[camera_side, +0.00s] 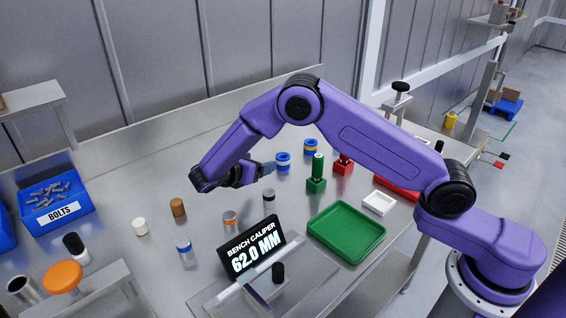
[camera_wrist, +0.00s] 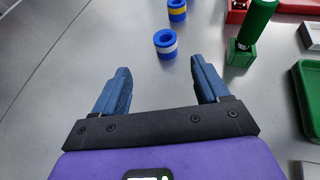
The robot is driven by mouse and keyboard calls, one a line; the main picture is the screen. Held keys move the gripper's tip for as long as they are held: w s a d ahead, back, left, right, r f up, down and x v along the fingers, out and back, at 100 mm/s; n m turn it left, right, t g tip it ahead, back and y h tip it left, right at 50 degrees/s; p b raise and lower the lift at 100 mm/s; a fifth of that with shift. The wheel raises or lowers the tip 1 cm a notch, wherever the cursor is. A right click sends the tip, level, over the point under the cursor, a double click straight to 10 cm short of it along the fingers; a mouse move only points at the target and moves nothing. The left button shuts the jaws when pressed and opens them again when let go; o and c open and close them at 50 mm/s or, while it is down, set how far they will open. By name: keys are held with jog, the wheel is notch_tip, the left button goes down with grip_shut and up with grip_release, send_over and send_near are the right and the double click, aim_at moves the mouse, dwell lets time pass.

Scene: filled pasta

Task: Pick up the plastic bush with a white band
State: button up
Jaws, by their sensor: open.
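The blue plastic bush with a white band (camera_wrist: 166,44) stands upright on the metal bench, just beyond my fingertips in the wrist view. It also shows in the side view (camera_side: 283,161), close to my gripper's fingers. A second blue bush, with a yellow band (camera_wrist: 177,9), stands farther off; in the side view (camera_side: 310,147) it is to the right of the first. My gripper (camera_wrist: 160,67) is open and empty, its two blue fingers spread apart with bare bench between them. In the side view, my gripper (camera_side: 267,168) is at the left of the white-banded bush.
A green holder with a green cylinder (camera_side: 317,168) and a red block (camera_side: 343,164) stand right of the bushes. A green tray (camera_side: 346,235), a white dish (camera_side: 379,203) and a caliper sign (camera_side: 251,249) are nearer. Several small cylinders and a blue bolts bin (camera_side: 58,217) are left.

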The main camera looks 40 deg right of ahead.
send_near(285, 157)
jog(key=x, duration=0.5)
jog(key=shift+w+r, duration=0.2)
jog(key=shift+w, duration=0.2)
jog(key=shift+s+f+x, duration=0.1)
jog(key=shift+s+x, duration=0.1)
jog(key=shift+x, duration=1.15)
jog(key=shift+s+f+x, duration=0.15)
jog(key=shift+x, duration=1.2)
jog(key=c, duration=1.1)
